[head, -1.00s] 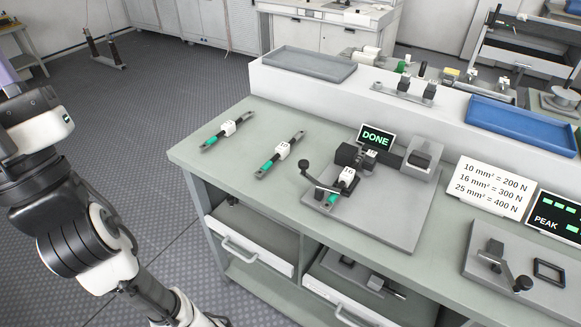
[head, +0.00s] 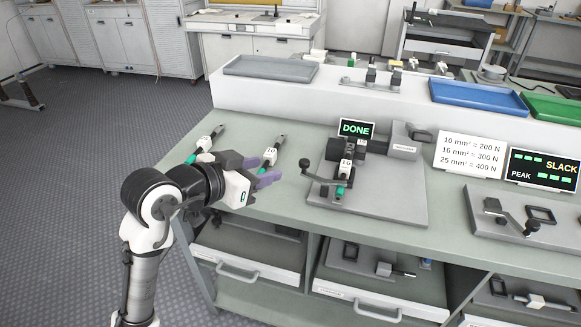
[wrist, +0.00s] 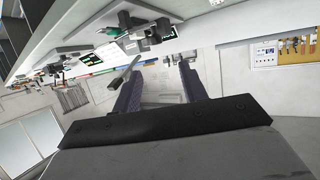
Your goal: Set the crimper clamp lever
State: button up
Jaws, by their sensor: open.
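The crimper (head: 385,197) is a grey plate with a dark press head, on the middle of the bench. A small "DONE" screen (head: 356,129) stands behind it. The clamp lever (head: 305,164) has a black ball knob and rises at the crimper's front left. A fuse-like link with a white "16" tag (head: 346,166) and a green end lies in the crimper beside the lever.
Two more tagged links, one at the left (head: 205,143) and one labelled "10" (head: 270,155), lie behind my gripper. A force chart (head: 470,153), a "SLACK" screen (head: 543,169) and a second lever fixture (head: 525,226) stand right. Trays line the back ledge.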

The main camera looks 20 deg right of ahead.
aim_at(301, 165)
jog(key=p+x, duration=0.1)
jog(key=x, duration=0.3)
jog(key=p+x, duration=0.1)
jog(key=x, duration=0.4)
jog(key=f+p+x, duration=0.1)
jog(key=x, duration=0.4)
jog(key=shift+s, duration=0.35)
grip_shut()
